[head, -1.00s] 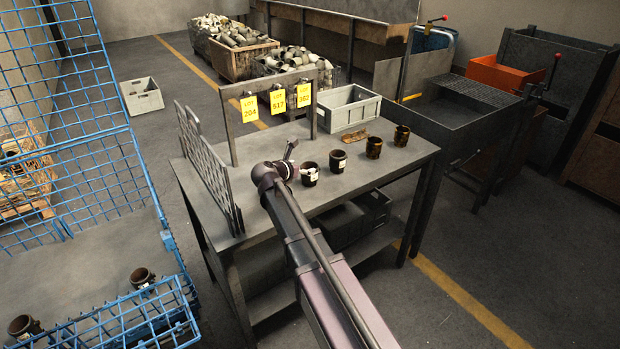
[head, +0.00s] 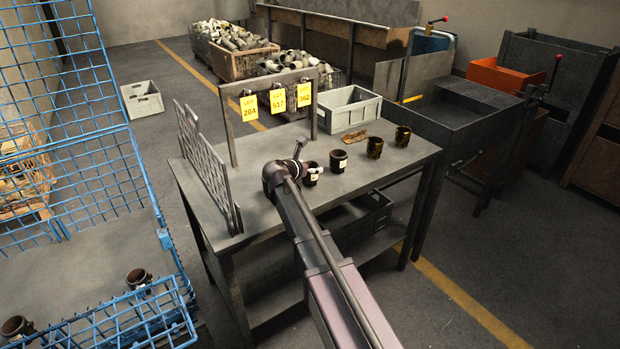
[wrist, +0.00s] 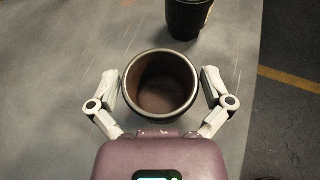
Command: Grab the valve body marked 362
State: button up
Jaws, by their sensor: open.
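Several dark, open-topped cylindrical valve bodies stand upright in a row on the grey table. The nearest valve body (head: 309,178) is partly hidden by my gripper (head: 306,163). The others are a second (head: 339,161), a third (head: 375,147) and a fourth (head: 402,136). In the wrist view, one valve body (wrist: 161,86) stands between the two spread fingers of my gripper (wrist: 160,82), with small gaps at both sides. Another valve body (wrist: 188,16) stands just beyond it. Pale labels show on some, but I cannot read a number on any body.
A rack on the table holds yellow lot tags 204 (head: 249,108), 517 (head: 278,101) and 362 (head: 304,94). A grey crate (head: 350,116) and a brown rag (head: 354,139) lie behind the row. A metal grid panel (head: 207,170) stands left. A blue cage (head: 120,318) holds more bodies (head: 138,278).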

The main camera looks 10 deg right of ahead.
jog(key=c, duration=1)
jog(key=shift+r, duration=0.2)
notch_tip(320, 180, up, 3)
jog(key=p, duration=0.3)
jog(key=shift+f, duration=0.1)
jog(key=s, duration=0.5)
jog(key=s+r+p, duration=0.1)
jog(key=s, duration=0.4)
jog(key=s+r+p, duration=0.1)
jog(key=s, duration=0.5)
